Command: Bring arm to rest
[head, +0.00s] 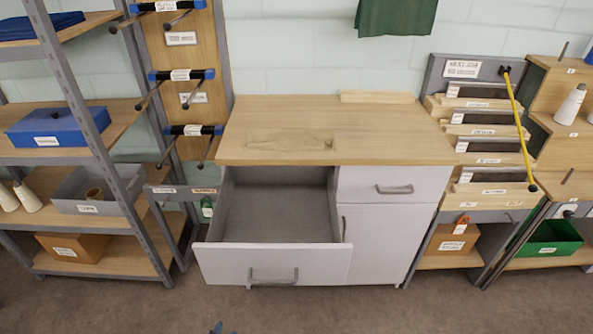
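Neither of my grippers can be made out in the head view. A small dark shape (217,328) pokes in at the bottom edge, left of the middle. It is too little to tell what it is. In front of me stands a cabinet with a wooden top (330,120). Its left drawer (272,264) is pulled out and looks empty inside. The small right drawer (393,187) and the door below it (385,240) are closed.
A shelf rack with a blue box (58,128) and a grey bin (85,190) stands at the left. A slotted rack with a yellow rod (518,125) and a green bin (545,240) are at the right. The floor (400,310) in front is clear; the open drawer juts over it.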

